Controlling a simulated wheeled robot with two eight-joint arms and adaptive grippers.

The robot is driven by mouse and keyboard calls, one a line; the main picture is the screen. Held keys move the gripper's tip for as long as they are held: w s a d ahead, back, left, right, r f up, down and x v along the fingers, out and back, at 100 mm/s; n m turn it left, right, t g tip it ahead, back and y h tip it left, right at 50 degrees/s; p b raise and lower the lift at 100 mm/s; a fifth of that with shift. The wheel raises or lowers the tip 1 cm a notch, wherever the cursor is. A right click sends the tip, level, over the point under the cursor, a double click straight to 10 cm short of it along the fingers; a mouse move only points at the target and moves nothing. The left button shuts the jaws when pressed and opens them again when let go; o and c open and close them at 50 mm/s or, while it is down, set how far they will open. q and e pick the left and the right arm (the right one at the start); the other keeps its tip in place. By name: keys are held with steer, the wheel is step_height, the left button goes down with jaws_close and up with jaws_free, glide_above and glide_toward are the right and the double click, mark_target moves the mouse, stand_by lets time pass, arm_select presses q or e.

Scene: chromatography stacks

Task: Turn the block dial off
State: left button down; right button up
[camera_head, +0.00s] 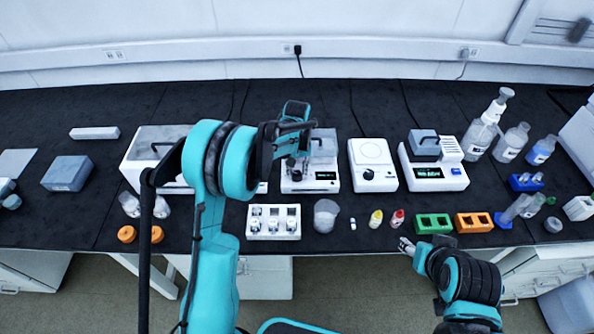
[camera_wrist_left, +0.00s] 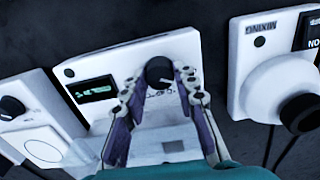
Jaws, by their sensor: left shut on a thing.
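The block heater (camera_head: 322,183) is a white unit with a small dark display, on the bench in the middle of the head view. In the left wrist view its white front (camera_wrist_left: 190,48) carries the display and a round black dial (camera_wrist_left: 158,70). My left gripper (camera_wrist_left: 160,82) has one finger on each side of the dial and is shut on it. In the head view the left gripper (camera_head: 294,166) reaches down over the unit's left part, and my arm and hand hide the dial. My right gripper (camera_head: 405,246) is at the bench's front edge, apart from the unit; its opening is unclear.
A white plate unit with a black knob (camera_head: 372,165) stands just right, and another white unit with a display (camera_head: 433,165) beyond it. A white rack of vials (camera_head: 273,222) and a beaker (camera_head: 325,215) stand in front. A mixing unit (camera_wrist_left: 265,60) stands close beside the block unit.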

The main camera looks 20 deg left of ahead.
mark_target(297, 174)
arm_select(q)
steer(key=shift+n, duration=1.1)
steer(key=c, duration=1.2)
jaws_free()
steer(key=shift+r, duration=0.1)
step_height(297, 174, up, 12)
steer(key=shift+f, duration=0.15)
